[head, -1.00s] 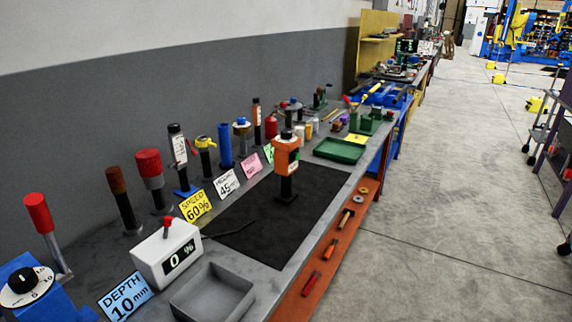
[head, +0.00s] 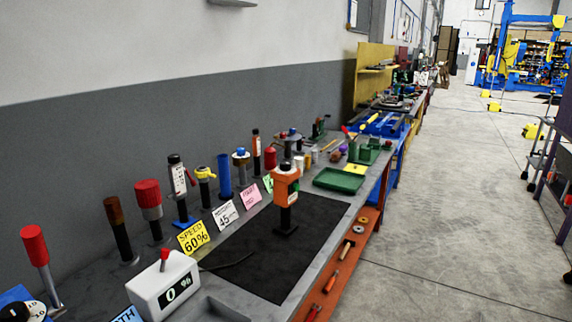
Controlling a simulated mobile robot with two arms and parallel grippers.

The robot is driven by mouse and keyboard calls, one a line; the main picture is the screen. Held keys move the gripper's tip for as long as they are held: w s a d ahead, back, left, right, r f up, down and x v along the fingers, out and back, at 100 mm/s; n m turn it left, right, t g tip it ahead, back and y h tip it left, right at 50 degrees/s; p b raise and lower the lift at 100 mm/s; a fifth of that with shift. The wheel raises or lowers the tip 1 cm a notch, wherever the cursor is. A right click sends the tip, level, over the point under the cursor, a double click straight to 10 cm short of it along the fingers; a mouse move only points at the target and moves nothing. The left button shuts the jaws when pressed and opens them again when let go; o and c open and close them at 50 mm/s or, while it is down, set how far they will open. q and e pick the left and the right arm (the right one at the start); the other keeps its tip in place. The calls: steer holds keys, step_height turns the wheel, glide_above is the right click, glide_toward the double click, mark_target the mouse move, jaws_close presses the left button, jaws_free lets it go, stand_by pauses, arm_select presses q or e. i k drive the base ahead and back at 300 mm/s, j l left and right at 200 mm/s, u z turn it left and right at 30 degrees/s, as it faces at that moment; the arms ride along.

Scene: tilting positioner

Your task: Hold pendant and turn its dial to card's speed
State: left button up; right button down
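An orange pendant (head: 286,190) with a dark knob on top stands upright on a black post on the black mat (head: 262,262). A pale label shows on its face; I cannot read it. The yellow card (head: 194,238) reads "SPEED 60%" and leans upright at the mat's left edge. A white display box (head: 165,286) with a red lever on top reads "0 %". Neither of my grippers is in view.
Red-topped, brown and black handles stand along the wall side of the bench. White (head: 226,215) and pink (head: 252,194) cards stand behind the speed card. A green tray (head: 340,180) lies beyond the mat. Tools lie on the orange lower ledge (head: 345,262).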

mark_target(285, 166)
steer(key=i+l+u, duration=0.1)
steer(key=u, duration=0.5)
steer(key=i+l+u, duration=0.25)
steer(key=l, duration=0.3)
steer(key=l+u, duration=0.25)
steer(key=l, duration=0.25)
steer(key=i+l+u, duration=0.25)
steer(key=l, duration=0.35)
steer(key=k, duration=0.1)
